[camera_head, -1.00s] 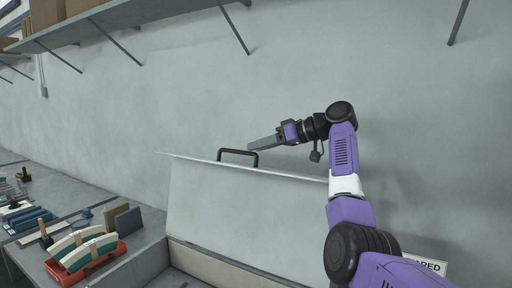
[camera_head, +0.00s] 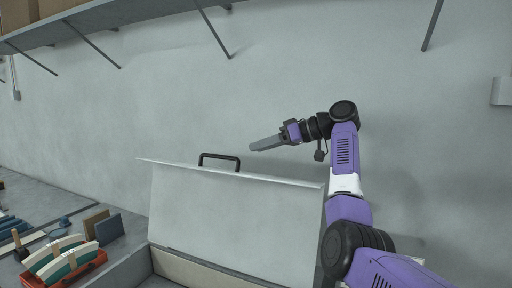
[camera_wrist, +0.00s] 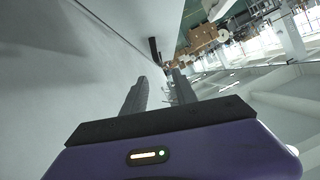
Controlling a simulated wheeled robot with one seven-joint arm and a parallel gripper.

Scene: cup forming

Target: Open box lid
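The box lid (camera_head: 230,215) is a pale grey panel standing raised and tilted against the wall side, with the open box front (camera_head: 190,268) below it. A black bar handle (camera_head: 220,157) sits at the lid's upper edge. My gripper (camera_head: 252,147) is to the right of the handle and slightly above it, apart from it, with its fingers pointing left. In the wrist view my gripper (camera_wrist: 159,76) has its two grey fingers apart with nothing between them. The dark handle (camera_wrist: 154,50) shows beyond the fingertips. The box inside is mostly hidden.
A grey wall (camera_head: 300,60) stands close behind the lid. A shelf (camera_head: 110,18) with brackets runs above. On the bench at the left are a red tray (camera_head: 75,270) with curved pieces and upright boards (camera_head: 108,228). Free air lies around my gripper.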

